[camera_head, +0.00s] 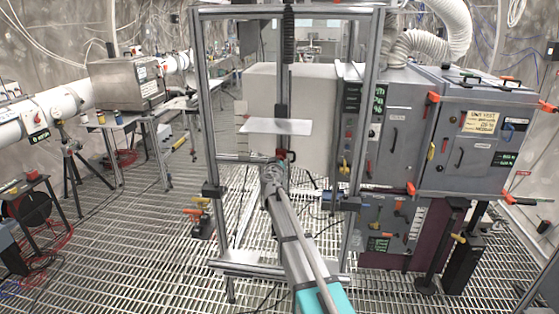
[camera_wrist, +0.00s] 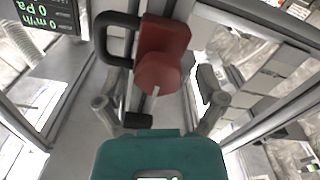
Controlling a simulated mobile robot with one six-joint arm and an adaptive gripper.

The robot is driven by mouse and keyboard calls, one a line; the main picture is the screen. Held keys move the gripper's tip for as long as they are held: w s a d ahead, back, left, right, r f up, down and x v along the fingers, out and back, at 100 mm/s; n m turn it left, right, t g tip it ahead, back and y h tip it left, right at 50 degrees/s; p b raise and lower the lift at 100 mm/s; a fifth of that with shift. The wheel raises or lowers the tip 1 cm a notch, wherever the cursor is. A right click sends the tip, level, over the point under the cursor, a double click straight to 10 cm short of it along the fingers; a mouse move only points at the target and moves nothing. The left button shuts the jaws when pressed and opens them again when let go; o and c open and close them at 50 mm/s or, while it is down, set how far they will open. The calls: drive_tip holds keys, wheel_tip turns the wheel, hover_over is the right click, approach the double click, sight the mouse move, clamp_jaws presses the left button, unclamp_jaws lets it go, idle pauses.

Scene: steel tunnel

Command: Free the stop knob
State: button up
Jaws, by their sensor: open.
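The stop knob (camera_wrist: 158,74) is a red, many-sided knob in the upper middle of the wrist view. It sits against a red block (camera_wrist: 168,36) on a grey upright rail. A black loop handle (camera_wrist: 113,38) is at the block's left. In the head view the red knob (camera_head: 283,154) is small, on the frame's middle post below a pale plate (camera_head: 276,126). My gripper (camera_wrist: 160,104) is open and empty, its fingers spread left and right of the rail, nearer the camera than the knob. Touching cannot be made out. In the head view my gripper (camera_head: 272,178) partly covers the post.
A tall metal frame (camera_head: 203,110) with side posts and a lower crossbar (camera_head: 250,268) surrounds the post. Grey cabinets (camera_head: 480,140) stand at the right. A small table (camera_head: 120,121) and a tripod (camera_head: 72,160) stand at the left.

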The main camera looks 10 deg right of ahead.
drive_tip(key=c, duration=1.2)
drive_tip(key=shift+o, duration=0.2)
drive_tip(key=shift+n, duration=0.4)
drive_tip(key=n, duration=0.4)
drive_tip(key=shift+a, duration=0.15)
drive_tip(key=n, duration=0.5)
drive_tip(key=shift+a+f+n, duration=0.1)
drive_tip(key=shift+f+n, duration=0.1)
drive_tip(key=shift+n, duration=0.2)
drive_tip(key=n, duration=0.4)
drive_tip(key=shift+f+b, duration=0.1)
drive_tip(key=shift+b, duration=0.2)
drive_tip(key=n, duration=0.5)
drive_tip(key=shift+f, duration=0.1)
